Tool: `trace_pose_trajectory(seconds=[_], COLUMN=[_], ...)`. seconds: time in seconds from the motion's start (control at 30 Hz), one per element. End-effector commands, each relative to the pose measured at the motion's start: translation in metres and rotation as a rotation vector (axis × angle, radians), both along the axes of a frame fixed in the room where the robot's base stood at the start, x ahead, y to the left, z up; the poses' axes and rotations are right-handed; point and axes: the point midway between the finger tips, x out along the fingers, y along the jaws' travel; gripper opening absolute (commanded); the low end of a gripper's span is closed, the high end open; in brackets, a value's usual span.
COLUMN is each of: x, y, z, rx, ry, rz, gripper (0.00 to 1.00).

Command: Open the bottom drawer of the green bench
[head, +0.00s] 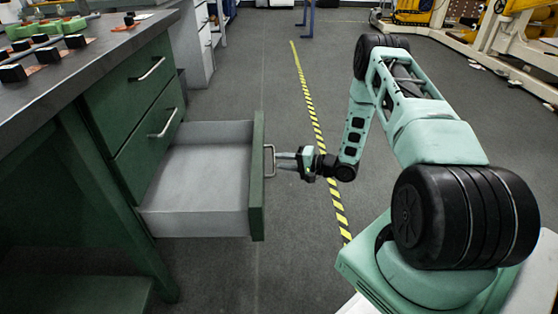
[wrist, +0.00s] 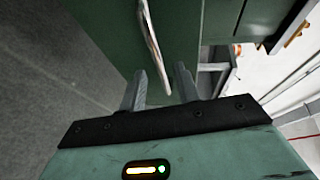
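The green bench (head: 75,170) stands at the left in the head view. Its bottom drawer (head: 195,205) is pulled far out, showing an empty pale grey inside. The drawer's green front (head: 257,185) carries a metal handle (head: 269,150). My gripper (head: 283,160) is at this handle, on its outer side. In the wrist view the two fingers (wrist: 160,82) stand apart, with the handle (wrist: 153,40) running between them and clear space beside it. I cannot tell whether either finger touches the handle.
Two closed drawers with handles (head: 150,68) (head: 165,122) sit above the open one. Small black and green parts (head: 45,45) lie on the bench top. Yellow-black floor tape (head: 318,125) runs past my gripper. The grey floor beyond the drawer is clear.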

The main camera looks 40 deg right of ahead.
Motion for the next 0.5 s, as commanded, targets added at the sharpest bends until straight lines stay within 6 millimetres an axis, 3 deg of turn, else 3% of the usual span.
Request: trace_pose_trajectory(seconds=[0.5], x=[-0.099], y=[-0.060], z=[0.024], rx=[0.000], ry=[0.001], rz=[-0.003], gripper=[0.32])
